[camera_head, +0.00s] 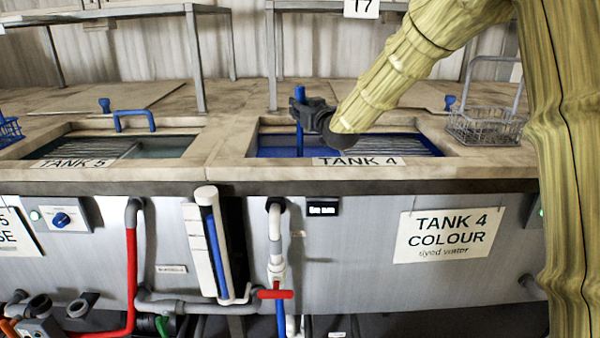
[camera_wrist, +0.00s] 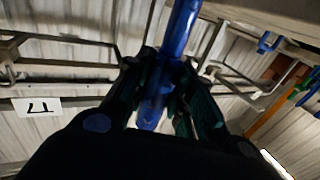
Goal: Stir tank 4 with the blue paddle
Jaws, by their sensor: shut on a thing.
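The blue paddle (camera_head: 299,137) stands upright at the left part of tank 4 (camera_head: 246,141), its shaft going down into the dark blue liquid (camera_head: 277,143). The paddle's lower end is hidden in the liquid. My gripper (camera_head: 299,112) is shut on the paddle's shaft, just above the tank's rim. In the wrist view the blue shaft (camera_wrist: 181,25) runs between the two dark fingers (camera_wrist: 160,85). The label TANK 4 (camera_head: 358,161) is on the front rim, and a TANK 4 COLOUR sign (camera_head: 447,235) hangs below.
Tank 5 (camera_head: 200,140) lies to the left, with a blue handle (camera_head: 134,115) at its back edge. A wire basket (camera_head: 487,125) stands right of tank 4. Metal frame legs (camera_head: 271,60) rise behind the tank. Pipes and a red valve handle (camera_head: 275,294) are on the front below.

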